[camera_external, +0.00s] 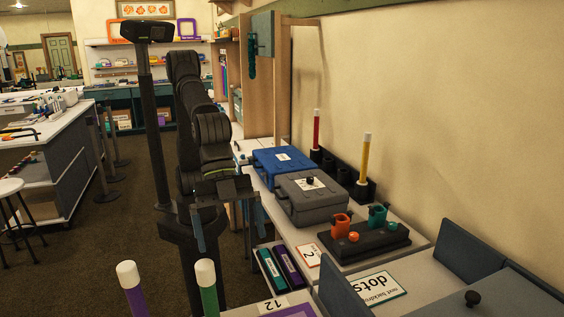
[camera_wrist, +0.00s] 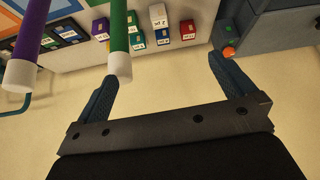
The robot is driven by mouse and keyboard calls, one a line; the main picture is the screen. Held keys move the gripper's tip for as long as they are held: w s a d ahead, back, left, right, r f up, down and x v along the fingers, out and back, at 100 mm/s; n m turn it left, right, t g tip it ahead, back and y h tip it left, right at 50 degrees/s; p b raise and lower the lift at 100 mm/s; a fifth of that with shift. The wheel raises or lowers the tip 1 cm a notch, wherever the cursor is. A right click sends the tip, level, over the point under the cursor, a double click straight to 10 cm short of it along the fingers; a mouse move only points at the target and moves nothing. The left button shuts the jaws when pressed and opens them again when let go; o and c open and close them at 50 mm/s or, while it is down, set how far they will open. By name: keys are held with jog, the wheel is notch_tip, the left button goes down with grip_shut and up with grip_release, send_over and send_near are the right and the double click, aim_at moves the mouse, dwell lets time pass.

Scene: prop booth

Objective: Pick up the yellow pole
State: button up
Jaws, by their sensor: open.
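The yellow pole (camera_external: 365,158) has a white cap and stands upright in a black holder (camera_external: 366,190) against the wall, right of centre in the external view. It does not show in the wrist view. My gripper (camera_external: 232,238) is open with its blue fingers apart, left of the yellow pole and well clear of it. In the wrist view my gripper (camera_wrist: 163,68) shows nothing clearly held. A green pole (camera_wrist: 119,30) with a white tip shows near the left finger there; its distance is unclear.
A red pole (camera_external: 316,130) stands behind the yellow one. Blue (camera_external: 283,161) and grey (camera_external: 310,197) cases and a black block (camera_external: 364,243) with orange and teal cups lie on the counter between. Purple (camera_external: 133,289) and green (camera_external: 207,286) poles rise in the foreground.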

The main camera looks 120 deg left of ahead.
jog(key=c, duration=0.9)
jog(key=shift+c, duration=0.2)
